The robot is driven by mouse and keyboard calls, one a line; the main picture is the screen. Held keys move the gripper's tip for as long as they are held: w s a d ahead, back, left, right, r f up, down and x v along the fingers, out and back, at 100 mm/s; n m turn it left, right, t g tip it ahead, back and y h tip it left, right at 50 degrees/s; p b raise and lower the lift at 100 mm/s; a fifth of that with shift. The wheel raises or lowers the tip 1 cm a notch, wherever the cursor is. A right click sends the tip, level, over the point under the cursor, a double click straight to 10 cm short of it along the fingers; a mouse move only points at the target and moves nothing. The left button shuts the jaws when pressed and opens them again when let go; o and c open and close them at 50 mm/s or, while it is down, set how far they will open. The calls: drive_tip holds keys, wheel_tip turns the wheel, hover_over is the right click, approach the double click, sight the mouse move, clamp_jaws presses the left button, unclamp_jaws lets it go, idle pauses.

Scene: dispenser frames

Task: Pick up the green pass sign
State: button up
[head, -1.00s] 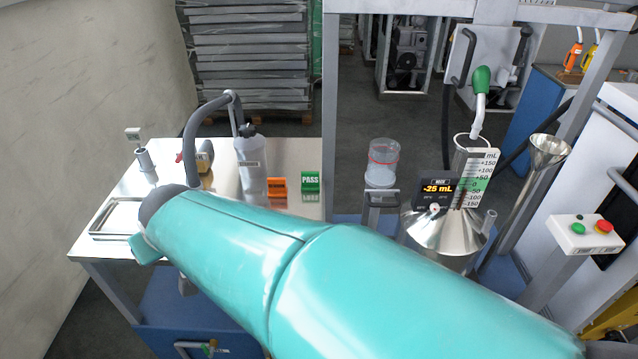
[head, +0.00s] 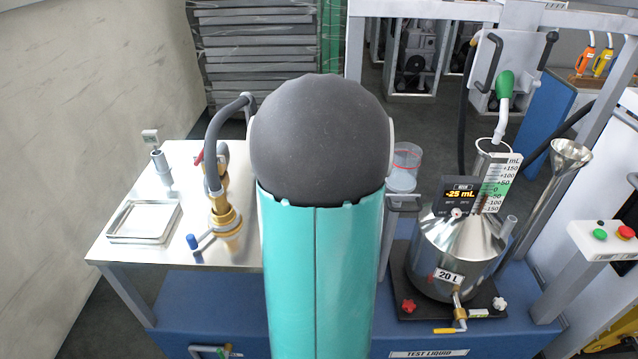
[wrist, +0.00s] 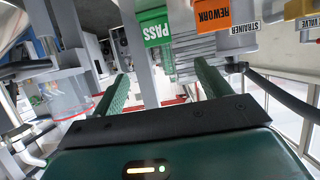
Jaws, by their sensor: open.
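The green PASS sign (wrist: 155,28) shows at the top of the wrist view, with its lettering upside down. My gripper (wrist: 163,73) is open, its two green textured fingers wide apart with nothing between them. In the picture the sign lies above the gap between the fingers, apart from both; how far beyond the fingertips it is, I cannot tell. In the head view my arm hides both the sign and my gripper.
An orange REWORK sign (wrist: 212,14) stands beside the green one, with a STRAINER label (wrist: 238,28) further right. In the head view, the metal table (head: 120,235) carries a tray and a brass valve (head: 222,215). A steel 20 L vessel (head: 440,250) stands at the right.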

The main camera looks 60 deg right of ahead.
drive_tip(key=x, duration=1.4)
drive_tip(key=shift+r, duration=0.1)
drive_tip(key=c, duration=1.1)
